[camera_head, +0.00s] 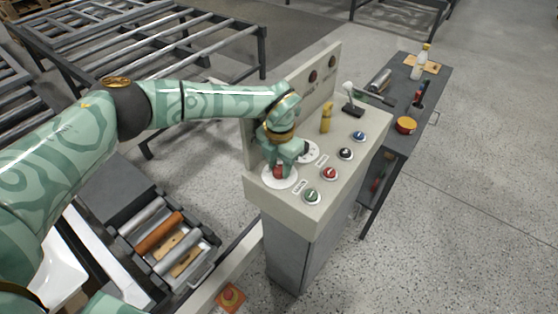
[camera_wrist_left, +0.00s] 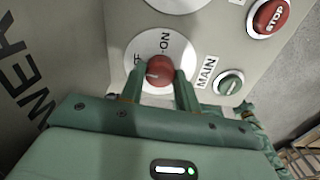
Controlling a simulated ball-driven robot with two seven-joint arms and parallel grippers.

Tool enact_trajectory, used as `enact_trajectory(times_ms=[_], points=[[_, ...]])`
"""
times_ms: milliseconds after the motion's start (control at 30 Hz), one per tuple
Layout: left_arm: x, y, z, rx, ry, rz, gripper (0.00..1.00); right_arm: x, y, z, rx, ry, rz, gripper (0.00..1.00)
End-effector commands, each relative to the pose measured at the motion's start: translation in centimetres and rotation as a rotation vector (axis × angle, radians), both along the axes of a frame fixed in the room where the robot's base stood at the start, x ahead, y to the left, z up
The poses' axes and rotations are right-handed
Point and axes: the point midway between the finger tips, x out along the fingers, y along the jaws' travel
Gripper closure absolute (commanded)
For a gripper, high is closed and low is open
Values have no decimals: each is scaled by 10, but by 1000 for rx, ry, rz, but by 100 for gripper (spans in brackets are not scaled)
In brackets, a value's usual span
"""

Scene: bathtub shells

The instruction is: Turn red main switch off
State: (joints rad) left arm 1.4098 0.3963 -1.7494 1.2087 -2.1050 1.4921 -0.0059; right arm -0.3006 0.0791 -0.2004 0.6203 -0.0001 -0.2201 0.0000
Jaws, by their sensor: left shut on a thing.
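The red main switch (camera_wrist_left: 160,70) is a round knob on a white disc, beside a MAIN label, in the left wrist view. Its white pointer mark is turned toward the left side of the disc, where a partly hidden label stands; "ON" is printed above the knob. In the head view the red knob (camera_head: 279,172) shows at the near left of the control panel. My left gripper (camera_wrist_left: 160,88) has its two fingers on either side of the knob and is shut on it. My left gripper also shows in the head view (camera_head: 283,160). My right gripper is not in view.
The panel (camera_head: 270,203) has a green button (camera_head: 312,196), a red STOP button (camera_head: 330,173), dark and blue buttons, and a yellow lever (camera_head: 326,118). A grey side table (camera_head: 432,92) stands behind right. A crate of rollers (camera_head: 207,261) is at the lower left.

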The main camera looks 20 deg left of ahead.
Motion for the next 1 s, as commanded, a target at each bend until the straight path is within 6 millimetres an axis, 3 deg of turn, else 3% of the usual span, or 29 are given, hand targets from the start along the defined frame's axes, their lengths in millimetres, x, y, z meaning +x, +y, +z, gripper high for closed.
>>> enact_trajectory(times_ms=[733,767,800,833,1000], points=[[2,0,2,-2,-7,88,91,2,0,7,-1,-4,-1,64],[2,0,2,-2,-7,88,63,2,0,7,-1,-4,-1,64],[2,0,2,-2,-7,88,52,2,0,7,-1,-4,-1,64],[2,0,2,-1,-6,88,46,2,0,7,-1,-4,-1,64],[1,0,1,-1,-4,87,46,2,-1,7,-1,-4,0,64]])
